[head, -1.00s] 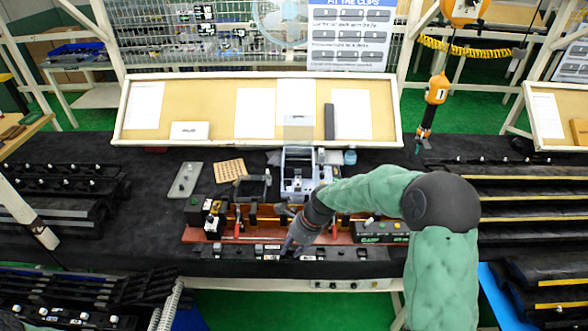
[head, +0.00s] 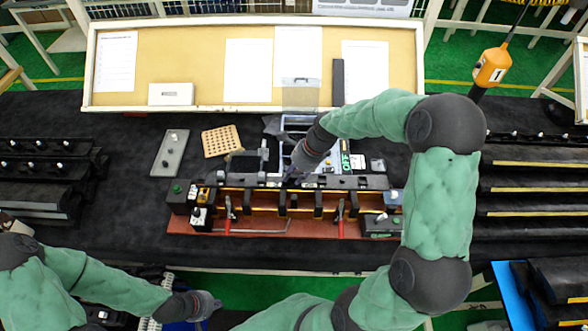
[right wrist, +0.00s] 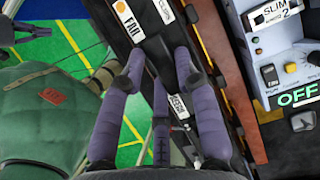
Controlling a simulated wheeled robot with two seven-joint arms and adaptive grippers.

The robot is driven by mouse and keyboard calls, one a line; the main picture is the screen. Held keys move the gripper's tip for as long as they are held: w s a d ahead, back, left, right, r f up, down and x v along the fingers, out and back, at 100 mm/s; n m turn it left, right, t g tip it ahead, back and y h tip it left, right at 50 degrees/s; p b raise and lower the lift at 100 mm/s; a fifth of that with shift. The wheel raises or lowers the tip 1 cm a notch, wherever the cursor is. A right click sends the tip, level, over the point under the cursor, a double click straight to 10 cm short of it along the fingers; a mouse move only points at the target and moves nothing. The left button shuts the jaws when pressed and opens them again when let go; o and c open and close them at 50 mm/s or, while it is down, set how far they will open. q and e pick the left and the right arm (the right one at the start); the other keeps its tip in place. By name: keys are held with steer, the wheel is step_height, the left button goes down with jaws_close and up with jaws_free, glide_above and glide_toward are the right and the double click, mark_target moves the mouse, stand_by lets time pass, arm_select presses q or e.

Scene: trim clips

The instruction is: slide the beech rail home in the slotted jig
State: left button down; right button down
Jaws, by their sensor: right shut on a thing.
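The slotted jig (head: 270,229) has a reddish-brown base with upright black blocks and two red-handled clamps. A yellow-brown strip, apparently the beech rail (head: 266,210), runs lengthwise among the blocks; I cannot tell how far it is seated. My right gripper (head: 291,179) is shut on a long dark bar with labels (head: 240,181), which appears raised above the jig's back side. In the right wrist view the fingers (right wrist: 160,72) straddle this bar (right wrist: 152,42), hiding part of it. My left gripper (head: 210,303) is low in the head view, away from the jig; its opening is unclear.
A grey-blue device labelled SLIM (right wrist: 285,50) stands close behind the jig. A perforated tan board (head: 221,141) and a grey plate (head: 170,153) lie behind left. Black racks (head: 535,180) fill the right side. Dark tabletop in front of the jig is clear.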

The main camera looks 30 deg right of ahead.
steer(key=shift+a, duration=0.1)
steer(key=shift+w+f, duration=0.1)
steer(key=shift+w, duration=0.05)
steer(key=shift+f+b, duration=0.3)
steer(key=shift+f, duration=0.6)
steer(key=b, duration=0.3)
glide_toward(281, 197)
steer(key=shift+f, duration=1.75)
steer(key=shift+w+a+p, duration=0.35)
steer(key=shift+a, duration=0.4)
steer(key=c, duration=0.8)
jaws_free()
steer(key=shift+f, duration=0.1)
